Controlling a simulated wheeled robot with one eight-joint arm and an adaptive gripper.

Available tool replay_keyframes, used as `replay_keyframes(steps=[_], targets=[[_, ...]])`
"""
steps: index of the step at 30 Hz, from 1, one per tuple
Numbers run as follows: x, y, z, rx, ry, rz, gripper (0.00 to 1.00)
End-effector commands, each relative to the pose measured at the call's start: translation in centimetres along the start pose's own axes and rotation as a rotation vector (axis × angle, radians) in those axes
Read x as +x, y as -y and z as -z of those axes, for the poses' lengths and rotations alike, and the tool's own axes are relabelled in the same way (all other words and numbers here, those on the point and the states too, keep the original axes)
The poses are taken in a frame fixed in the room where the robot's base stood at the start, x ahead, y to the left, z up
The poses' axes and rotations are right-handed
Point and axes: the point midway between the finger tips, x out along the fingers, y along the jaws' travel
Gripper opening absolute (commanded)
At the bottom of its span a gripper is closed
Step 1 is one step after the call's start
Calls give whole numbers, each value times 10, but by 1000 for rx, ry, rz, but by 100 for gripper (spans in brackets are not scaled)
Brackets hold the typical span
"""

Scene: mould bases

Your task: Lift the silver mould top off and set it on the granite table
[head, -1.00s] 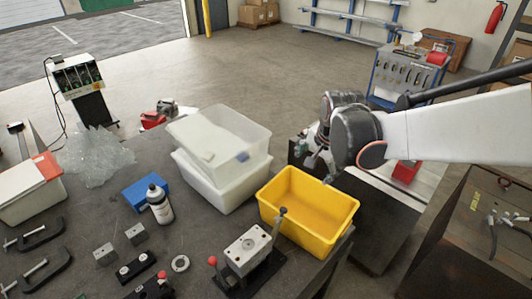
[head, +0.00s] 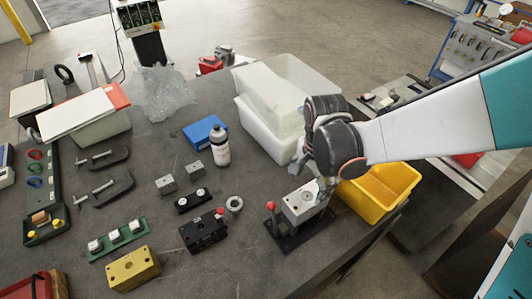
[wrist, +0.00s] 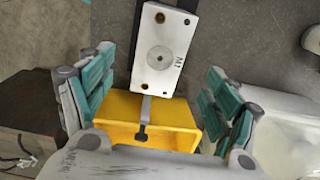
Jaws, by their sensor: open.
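The silver mould top (head: 300,204), a pale block with a round centre mark, sits on its black base (head: 287,234) near the front right of the dark granite table (head: 235,260). It also shows in the wrist view (wrist: 165,45), marked M1, with brass-coloured holes at its corners. My gripper (wrist: 158,66) is open and empty, its teal-padded fingers to either side of the block's near part, apart from it in the picture. Whether they are at its height I cannot tell. In the head view my gripper (head: 322,187) partly covers the block's far end.
A yellow bin (head: 398,180) stands right beside the mould, and white tubs (head: 262,130) behind it. A red-knobbed lever (head: 271,207) rises at the mould's left. A black mould block (head: 204,232) and a ring (head: 234,203) lie to the left. The table front has bare room.

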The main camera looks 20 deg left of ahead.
Motion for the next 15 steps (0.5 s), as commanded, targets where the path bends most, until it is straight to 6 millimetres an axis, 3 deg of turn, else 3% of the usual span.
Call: replay_keyframes(steps=[1, 6, 15], targets=[[15, 1, 0, -1, 0, 0, 82], [45, 2, 2, 1, 0, 0, 82], [78, 1, 2, 3, 0, 1, 82]])
